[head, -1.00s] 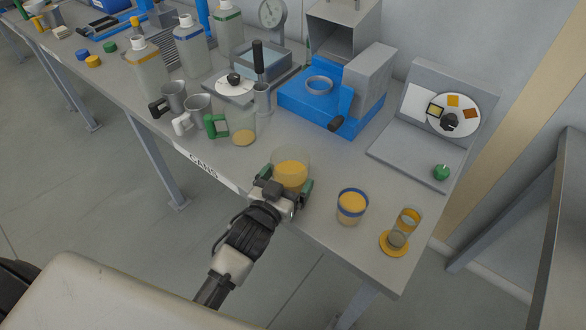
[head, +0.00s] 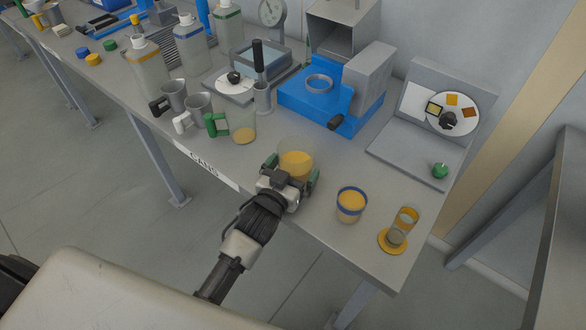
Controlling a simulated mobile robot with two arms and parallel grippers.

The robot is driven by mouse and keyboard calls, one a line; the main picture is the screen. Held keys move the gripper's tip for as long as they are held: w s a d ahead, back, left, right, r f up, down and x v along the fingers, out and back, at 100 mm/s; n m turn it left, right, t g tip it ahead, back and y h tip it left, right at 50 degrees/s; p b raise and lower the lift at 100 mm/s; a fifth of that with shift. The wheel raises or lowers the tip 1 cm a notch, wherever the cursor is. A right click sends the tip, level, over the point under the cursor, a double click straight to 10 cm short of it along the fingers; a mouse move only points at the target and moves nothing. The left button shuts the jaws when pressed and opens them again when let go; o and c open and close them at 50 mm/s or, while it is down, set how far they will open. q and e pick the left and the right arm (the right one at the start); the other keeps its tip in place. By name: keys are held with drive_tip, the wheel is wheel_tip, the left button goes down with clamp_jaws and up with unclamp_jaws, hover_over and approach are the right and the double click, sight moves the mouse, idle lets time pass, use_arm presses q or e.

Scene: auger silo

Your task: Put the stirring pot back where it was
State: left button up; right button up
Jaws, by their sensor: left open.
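A clear pot with yellow contents (head: 297,163), which I take to be the stirring pot, stands upright near the front edge of the bench. My left gripper (head: 292,172) is open, with its green-padded fingers on either side of the pot and its palm on the near side. The gripper hides the pot's lower near part, and I cannot tell whether the fingers touch it. My right gripper is not in view.
A blue-rimmed cup of yellow stuff (head: 350,204) and a glass cylinder on a yellow disc (head: 400,230) stand to the right. A green-handled clear pot (head: 243,125) and metal mugs (head: 197,108) stand left. A blue machine (head: 325,105) is behind. Bench between is bare.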

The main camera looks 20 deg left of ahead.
use_arm(q)
drive_tip(key=shift+f, duration=0.15)
drive_tip(key=s+a, duration=0.1)
drive_tip(key=s, duration=0.9)
drive_tip(key=shift+s+a+r+b, duration=0.25)
drive_tip(key=shift+s+r+b, duration=0.1)
drive_tip(key=shift+b, duration=0.1)
